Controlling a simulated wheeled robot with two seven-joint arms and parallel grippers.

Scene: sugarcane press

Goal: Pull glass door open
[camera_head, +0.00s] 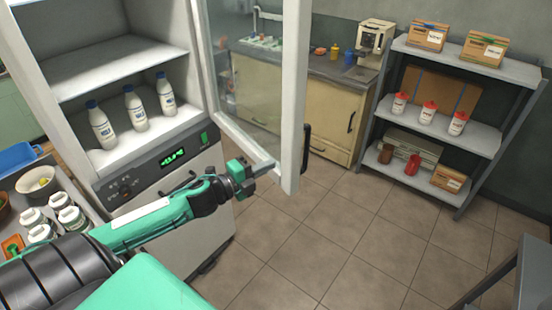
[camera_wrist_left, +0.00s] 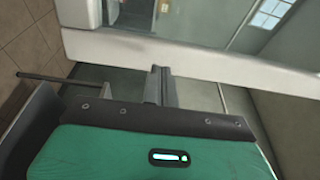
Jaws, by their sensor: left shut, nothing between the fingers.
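The glass door (camera_head: 243,75) of the white fridge-like cabinet stands open, swung out towards me, with a white frame and a dark handle (camera_head: 306,148) on its outer side. My left gripper (camera_head: 265,168) is shut and empty, at the inner side of the door's lower frame corner. In the left wrist view its fingers (camera_wrist_left: 160,87) are together close to the white door frame (camera_wrist_left: 190,55); whether they touch it I cannot tell. The cabinet interior (camera_head: 110,60) is exposed, with white bottles (camera_head: 135,108) on its lower shelf. My right gripper is not in view.
A metal shelf (camera_head: 440,130) with boxes and red-capped bottles stands at the right. A counter (camera_head: 310,63) with cupboards is behind the door. White jars (camera_head: 70,215) and a bowl (camera_head: 37,181) sit at left. The tiled floor (camera_head: 340,230) in the middle is clear.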

